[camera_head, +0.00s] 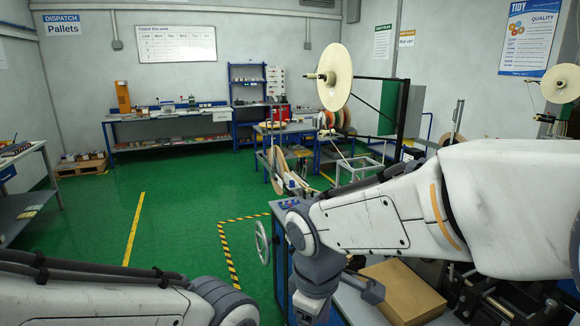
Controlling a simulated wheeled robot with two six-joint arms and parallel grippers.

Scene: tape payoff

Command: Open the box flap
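A brown cardboard box (402,292) sits on the bench at the lower right. Its plain top face shows, and I cannot make out a raised flap. My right arm comes in from the right and bends down at the wrist just left of the box. A grey end part of it, seemingly my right gripper (368,289), is beside the box's left edge. Its fingers are not clear, and I cannot tell whether it touches the box. My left arm lies along the bottom left, and its gripper is out of the picture.
A tape machine with a cream reel (335,78) stands behind the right arm. Dark rails and fittings (490,300) are right of the box. A handwheel (262,242) is on the bench's left side. Green floor with yellow lines is clear at the left middle.

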